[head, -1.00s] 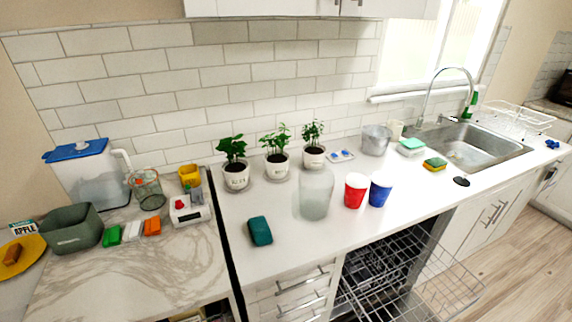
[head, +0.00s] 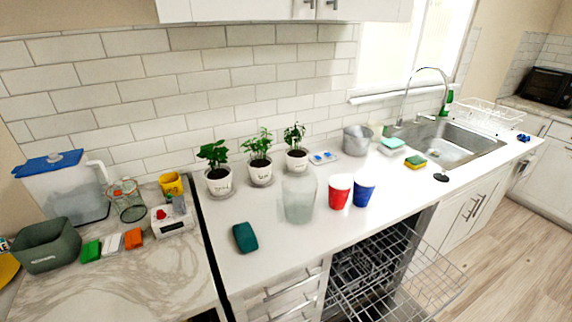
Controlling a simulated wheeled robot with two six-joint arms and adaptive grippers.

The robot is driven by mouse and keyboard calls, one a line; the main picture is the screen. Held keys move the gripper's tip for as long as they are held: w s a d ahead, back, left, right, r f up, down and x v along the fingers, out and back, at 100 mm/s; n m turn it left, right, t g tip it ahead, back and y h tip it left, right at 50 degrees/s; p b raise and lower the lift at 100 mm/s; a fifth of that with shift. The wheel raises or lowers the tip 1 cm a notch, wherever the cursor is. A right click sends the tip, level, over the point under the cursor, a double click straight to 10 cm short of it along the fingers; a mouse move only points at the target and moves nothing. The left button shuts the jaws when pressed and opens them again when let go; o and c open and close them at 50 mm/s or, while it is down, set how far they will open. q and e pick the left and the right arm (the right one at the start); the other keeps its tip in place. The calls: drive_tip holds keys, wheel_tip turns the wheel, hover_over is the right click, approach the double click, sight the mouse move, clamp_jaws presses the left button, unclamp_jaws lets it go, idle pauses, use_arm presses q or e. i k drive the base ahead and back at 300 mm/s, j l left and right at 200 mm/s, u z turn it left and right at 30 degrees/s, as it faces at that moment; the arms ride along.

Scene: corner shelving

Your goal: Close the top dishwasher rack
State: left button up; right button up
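The dishwasher (head: 418,226) stands open under the counter, at the lower right of the head view. Its top rack (head: 434,262) is a wire basket that sticks out to the right, past the counter front. More dark wire racking (head: 362,268) shows inside the opening. The lower part of the dishwasher is cut off by the bottom edge of the picture. Neither of my grippers is in view.
A red cup (head: 340,192), a blue cup (head: 364,192) and a frosted jar (head: 299,198) stand on the counter above the dishwasher. Drawers (head: 287,292) are left of it, and a sink (head: 445,142) is to the right. Wooden floor (head: 500,240) lies open at right.

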sight(429, 317)
drive_tip(key=z, duration=1.7)
drive_tip(key=l+u, duration=0.15)
drive_tip(key=l, duration=0.45)
